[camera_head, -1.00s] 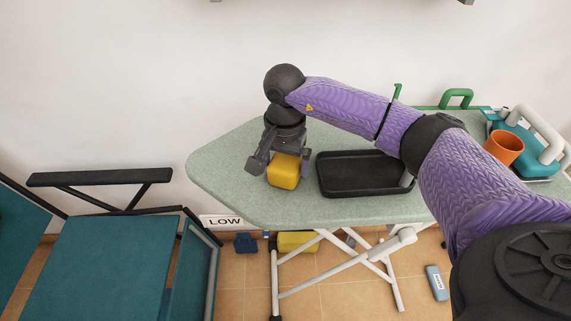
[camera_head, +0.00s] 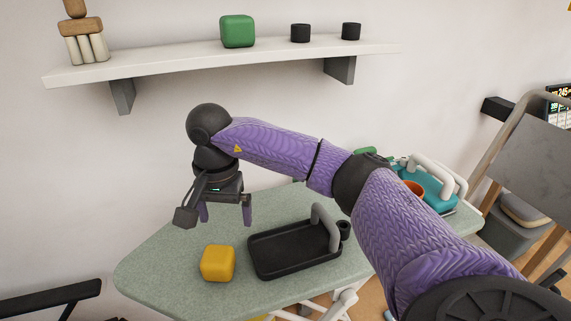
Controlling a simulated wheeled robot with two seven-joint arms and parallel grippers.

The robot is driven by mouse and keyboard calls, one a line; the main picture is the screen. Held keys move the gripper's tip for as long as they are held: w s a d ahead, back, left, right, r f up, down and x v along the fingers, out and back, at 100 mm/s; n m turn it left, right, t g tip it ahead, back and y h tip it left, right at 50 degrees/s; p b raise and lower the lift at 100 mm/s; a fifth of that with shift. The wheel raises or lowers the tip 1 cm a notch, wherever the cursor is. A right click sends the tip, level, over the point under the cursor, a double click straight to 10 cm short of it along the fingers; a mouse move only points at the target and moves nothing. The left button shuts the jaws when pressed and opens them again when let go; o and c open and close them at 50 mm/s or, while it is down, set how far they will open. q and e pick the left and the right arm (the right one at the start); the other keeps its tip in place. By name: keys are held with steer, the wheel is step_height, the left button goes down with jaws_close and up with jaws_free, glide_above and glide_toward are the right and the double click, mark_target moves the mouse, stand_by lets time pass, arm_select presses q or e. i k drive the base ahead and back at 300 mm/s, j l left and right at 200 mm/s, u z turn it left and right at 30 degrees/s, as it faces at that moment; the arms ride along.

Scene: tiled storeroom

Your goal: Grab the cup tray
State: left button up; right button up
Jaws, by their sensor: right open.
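The black tray (camera_head: 262,262) lies flat on the green ironing-board-like table (camera_head: 160,268). It has a raised rim, a grey upright handle at its right end and a small black ring beside the handle. My right gripper (camera_head: 225,213) is open and empty, pointing down above the table, up and left of the tray. A yellow block (camera_head: 218,263) stands on the table just left of the tray, below the gripper and apart from it. My right forearm passes behind and right of the tray. An orange cup (camera_head: 413,187) is mostly hidden behind that arm. My left gripper is not in view.
A white wall shelf (camera_head: 220,62) above holds a green block (camera_head: 237,31), two black cylinders and stacked wooden pieces. A teal object with a grey handle (camera_head: 433,180) is at the table's right end. The table's left part is clear.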

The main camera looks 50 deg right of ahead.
mark_target(278, 252)
steer(key=z, duration=1.65)
